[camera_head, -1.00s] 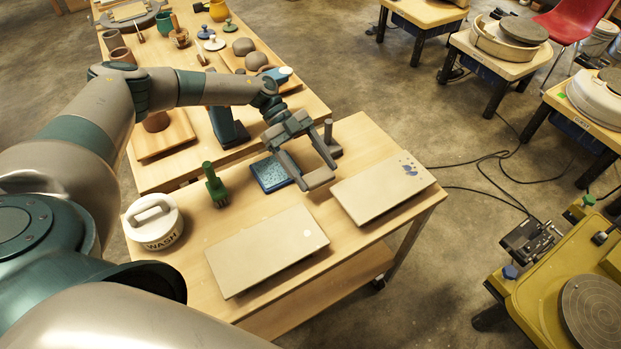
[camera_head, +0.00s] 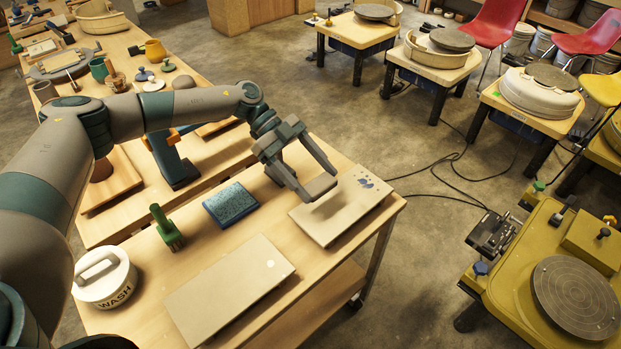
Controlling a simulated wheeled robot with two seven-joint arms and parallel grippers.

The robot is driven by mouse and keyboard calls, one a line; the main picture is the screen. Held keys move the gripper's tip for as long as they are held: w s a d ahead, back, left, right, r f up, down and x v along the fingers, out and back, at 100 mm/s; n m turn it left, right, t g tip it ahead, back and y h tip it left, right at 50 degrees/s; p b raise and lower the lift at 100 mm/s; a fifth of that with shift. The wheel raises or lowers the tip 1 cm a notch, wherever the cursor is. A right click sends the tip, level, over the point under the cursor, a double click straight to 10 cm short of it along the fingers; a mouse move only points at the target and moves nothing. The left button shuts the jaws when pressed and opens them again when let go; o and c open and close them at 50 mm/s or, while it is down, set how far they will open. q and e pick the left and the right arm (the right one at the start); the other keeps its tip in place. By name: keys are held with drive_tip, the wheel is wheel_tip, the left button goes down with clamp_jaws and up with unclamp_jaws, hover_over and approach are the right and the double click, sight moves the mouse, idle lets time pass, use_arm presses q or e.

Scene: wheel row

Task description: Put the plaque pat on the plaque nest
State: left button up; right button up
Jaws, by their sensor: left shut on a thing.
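My left gripper (camera_head: 315,175) reaches over the right part of the wooden table. Its fingers are spread, with a flat grey block (camera_head: 320,188) between their tips. The block looks held and may be the plaque pat; the fingers partly cover it. It hangs over the left part of a beige slab with blue blotches (camera_head: 350,208). A second beige slab, with one white dot (camera_head: 225,290), lies nearer to me. I cannot tell for certain which thing is the plaque nest. My right gripper is out of view.
A longer table (camera_head: 120,215) with pots lies behind. A yellow wheel machine (camera_head: 545,290) is at the right.

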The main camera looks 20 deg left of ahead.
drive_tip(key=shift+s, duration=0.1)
